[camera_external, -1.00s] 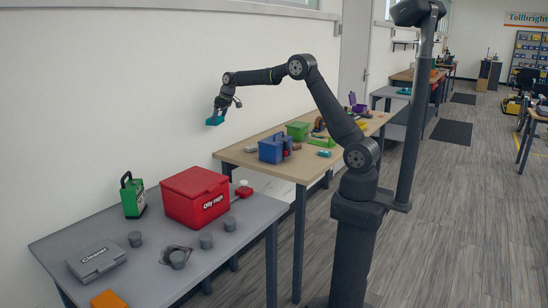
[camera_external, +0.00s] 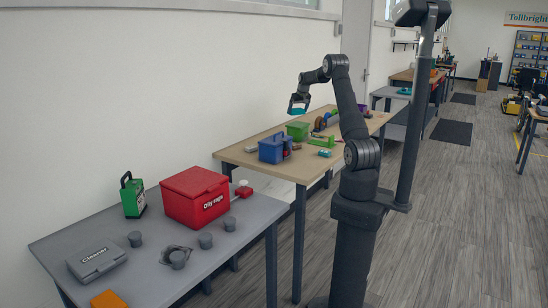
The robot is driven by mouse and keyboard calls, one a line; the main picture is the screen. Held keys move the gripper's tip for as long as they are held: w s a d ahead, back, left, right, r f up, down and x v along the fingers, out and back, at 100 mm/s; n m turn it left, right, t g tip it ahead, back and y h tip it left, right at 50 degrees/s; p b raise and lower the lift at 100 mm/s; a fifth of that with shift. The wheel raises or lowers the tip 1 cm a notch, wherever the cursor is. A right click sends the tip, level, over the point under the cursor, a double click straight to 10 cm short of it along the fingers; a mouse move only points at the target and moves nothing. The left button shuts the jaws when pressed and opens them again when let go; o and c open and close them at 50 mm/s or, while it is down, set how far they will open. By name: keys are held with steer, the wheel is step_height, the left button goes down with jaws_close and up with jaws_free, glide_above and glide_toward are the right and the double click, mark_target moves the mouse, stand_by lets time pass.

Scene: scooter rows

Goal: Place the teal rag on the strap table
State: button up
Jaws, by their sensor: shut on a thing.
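My gripper (camera_external: 298,107) is shut on the teal rag (camera_external: 298,112) and holds it in the air, above the back edge of the wooden table as seen here. The wooden table (camera_external: 262,163) carries a blue caddy, a green bin and several small items. A grey table (camera_external: 103,220) is in front at the left, and another grey table (camera_external: 384,91) stands farther back. No label shows which one is the strap table. Another small teal item (camera_external: 324,153) lies on the wooden table's right part.
The blue caddy (camera_external: 273,150) and green bin (camera_external: 297,131) stand below the gripper. The wooden table's near left corner is bare.

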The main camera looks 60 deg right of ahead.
steer(key=s+d+f+m+g+h, duration=0.1)
steer(key=s+d+m, duration=0.1)
steer(key=s+d, duration=0.7)
steer(key=s+d+f+m, duration=0.1)
steer(key=s+d+m, duration=0.35)
steer(key=s, duration=0.75)
steer(key=s+d+f+m+g+h, duration=0.1)
steer(key=s+d+f, duration=0.1)
steer(key=s+d, duration=0.8)
steer(key=w+f, duration=0.2)
steer(key=w, duration=0.1)
steer(key=w+f, duration=0.2)
steer(key=w, duration=0.1)
steer(key=w+f, duration=0.2)
steer(key=w, duration=0.2)
steer(key=shift+a+f, duration=0.2)
steer(key=shift+f, duration=2.05)
steer(key=shift+f, duration=0.15)
steer(key=o, duration=0.7)
steer(key=v, duration=1.2)
steer(key=shift+w+r, duration=0.15)
steer(key=shift+r, duration=0.1)
